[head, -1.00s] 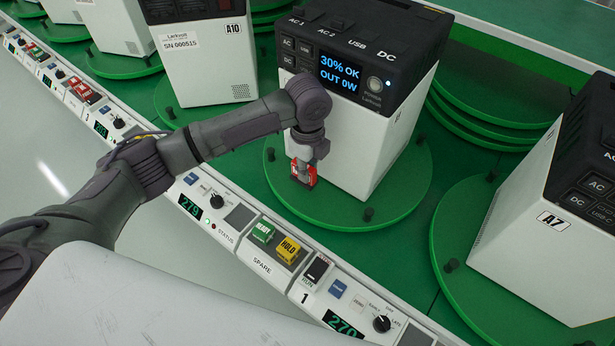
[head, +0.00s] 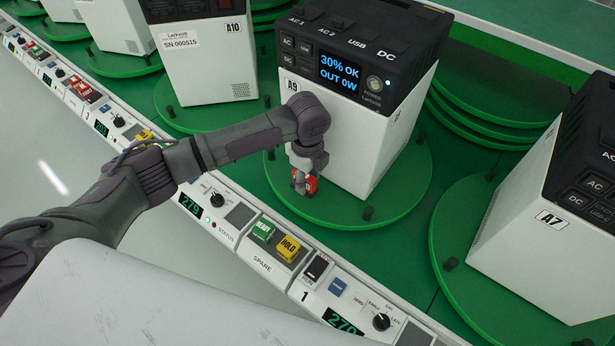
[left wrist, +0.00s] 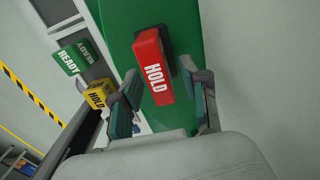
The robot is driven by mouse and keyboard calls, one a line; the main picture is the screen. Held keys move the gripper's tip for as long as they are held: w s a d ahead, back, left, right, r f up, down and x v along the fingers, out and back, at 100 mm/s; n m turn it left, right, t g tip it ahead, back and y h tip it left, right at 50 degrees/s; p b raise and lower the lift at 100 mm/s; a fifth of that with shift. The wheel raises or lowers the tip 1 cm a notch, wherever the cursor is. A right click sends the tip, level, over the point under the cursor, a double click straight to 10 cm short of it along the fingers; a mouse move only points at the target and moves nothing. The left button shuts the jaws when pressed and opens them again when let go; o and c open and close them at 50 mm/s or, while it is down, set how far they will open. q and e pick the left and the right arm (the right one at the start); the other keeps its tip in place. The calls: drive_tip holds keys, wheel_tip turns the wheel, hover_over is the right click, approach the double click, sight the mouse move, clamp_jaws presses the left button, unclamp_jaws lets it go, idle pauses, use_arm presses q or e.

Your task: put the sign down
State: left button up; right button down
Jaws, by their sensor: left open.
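The red sign (head: 312,184), lettered HOLD, is at the front of the green turntable (head: 400,200), close before the white power station (head: 350,140) marked A9. It also shows in the left wrist view (left wrist: 154,65), over the green surface with a dark part or shadow beside it. My left gripper (head: 302,188) is at the sign, partly covering it in the head view. In the left wrist view its two fingers (left wrist: 162,100) are apart, with the sign's near end between or just beyond them. Whether a finger touches the sign cannot be told. My right gripper is not in view.
A green READY sign (head: 262,232) and a yellow HOLD sign (head: 288,248) sit on the SPARE section of the control ledge. Power stations A10 (head: 210,70) and A7 (head: 545,220) stand on neighbouring turntables. Short dark pegs (head: 368,213) stick up at the turntable's rim.

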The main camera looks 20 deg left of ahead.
sight(308, 177)
use_arm(q)
wheel_tip(308, 177, up, 12)
drive_tip(key=b, duration=0.1)
idle(0.5)
drive_tip(key=shift+r, duration=0.1)
idle(1.9)
